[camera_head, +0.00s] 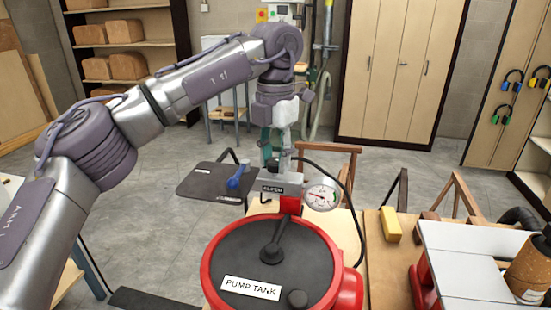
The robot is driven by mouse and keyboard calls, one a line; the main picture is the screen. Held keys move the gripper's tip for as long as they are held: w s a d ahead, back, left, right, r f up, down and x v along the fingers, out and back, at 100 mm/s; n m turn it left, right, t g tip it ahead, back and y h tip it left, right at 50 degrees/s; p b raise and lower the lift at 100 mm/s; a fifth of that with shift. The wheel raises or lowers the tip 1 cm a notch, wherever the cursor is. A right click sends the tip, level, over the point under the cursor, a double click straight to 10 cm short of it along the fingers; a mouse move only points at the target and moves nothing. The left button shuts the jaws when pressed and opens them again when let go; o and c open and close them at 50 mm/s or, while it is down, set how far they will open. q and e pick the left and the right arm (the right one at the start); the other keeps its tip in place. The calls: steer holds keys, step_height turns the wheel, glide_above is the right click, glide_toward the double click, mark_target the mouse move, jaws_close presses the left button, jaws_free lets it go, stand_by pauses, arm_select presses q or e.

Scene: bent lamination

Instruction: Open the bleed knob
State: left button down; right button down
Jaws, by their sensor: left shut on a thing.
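A grey valve block (279,187) with a small dark label stands over the back of the red pump tank (326,258). A dial gauge (322,195) is on its right side and a blue lever (238,177) sticks up on its left. My left gripper (281,166) points straight down onto the top of the block, between lever and gauge. It is shut on the bleed knob there, which its fingers mostly hide. My right gripper is not in view.
The tank's black lid (252,250) bears a PUMP TANK label and a black handle. A black hose curves behind the gauge. A yellow block (390,225) lies on the wooden bench to the right, near a white-topped machine (470,255). A dark plate (212,181) is at left.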

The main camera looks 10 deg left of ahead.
arm_select(q)
steer(key=n, duration=0.3)
steer(key=shift+n+b, duration=0.3)
steer(key=shift+b, duration=0.05)
steer(key=n+b, duration=0.1)
steer(key=n, duration=0.2)
steer(key=shift+n, duration=0.3)
steer(key=n+b, duration=0.1)
steer(key=n, duration=0.2)
steer(key=shift+n, duration=0.3)
steer(key=shift+n+b, duration=0.4)
steer(key=shift+n, duration=1.2)
steer(key=c, duration=0.8)
jaws_free()
steer(key=shift+o, duration=0.2)
steer(key=shift+r, duration=0.1)
